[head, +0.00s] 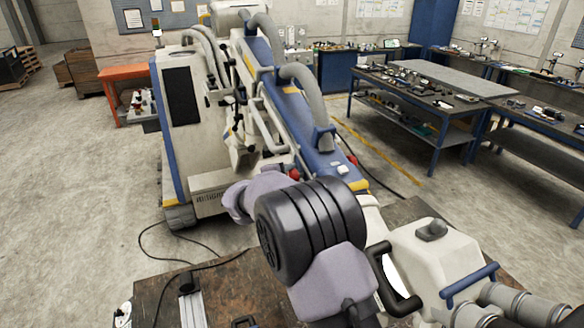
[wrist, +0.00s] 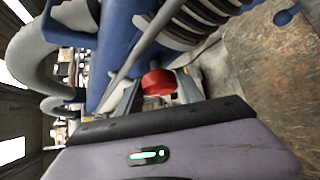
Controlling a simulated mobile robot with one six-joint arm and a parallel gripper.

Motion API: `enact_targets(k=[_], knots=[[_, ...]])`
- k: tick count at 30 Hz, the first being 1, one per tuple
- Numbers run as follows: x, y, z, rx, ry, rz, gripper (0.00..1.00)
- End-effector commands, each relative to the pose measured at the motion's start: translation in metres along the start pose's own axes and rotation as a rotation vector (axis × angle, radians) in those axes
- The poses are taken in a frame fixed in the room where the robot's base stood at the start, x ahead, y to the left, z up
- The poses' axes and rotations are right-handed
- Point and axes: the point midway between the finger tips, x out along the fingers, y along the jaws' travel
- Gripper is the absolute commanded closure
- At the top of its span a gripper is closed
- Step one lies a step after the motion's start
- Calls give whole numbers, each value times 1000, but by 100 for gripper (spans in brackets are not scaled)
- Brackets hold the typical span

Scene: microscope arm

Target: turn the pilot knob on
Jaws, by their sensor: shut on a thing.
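A red round knob (wrist: 157,83), which I take to be the pilot knob, sits on the blue and white microscope arm in the wrist view. My gripper (wrist: 158,97) reaches it from below in that view, with a grey finger on either side. It is shut on the knob; the exact contact is partly hidden behind the dark edge of my gripper body. In the head view a red knob (head: 294,174) shows just beyond my wrist, and another red part (head: 352,160) shows on the right side of the machine's blue arm. My fingers are hidden there.
The microscope machine (head: 178,150) stands beyond my arm with thick grey hoses (head: 307,95). A brown worktop (head: 240,285) lies in front. A workbench (head: 425,100) with small parts stands at right. Bare floor is free at left; black cables cross it.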

Motion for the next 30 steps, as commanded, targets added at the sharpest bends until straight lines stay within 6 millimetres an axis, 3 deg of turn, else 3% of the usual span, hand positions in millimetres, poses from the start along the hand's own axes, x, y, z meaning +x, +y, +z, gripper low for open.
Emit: enact_targets(k=[1, 6, 30], knots=[[-3, 8, 3, -31, 0, -33, 97], [-4, 9, 3, -143, 1, -147, 97], [0, 0, -1, -532, 1, -535, 97]])
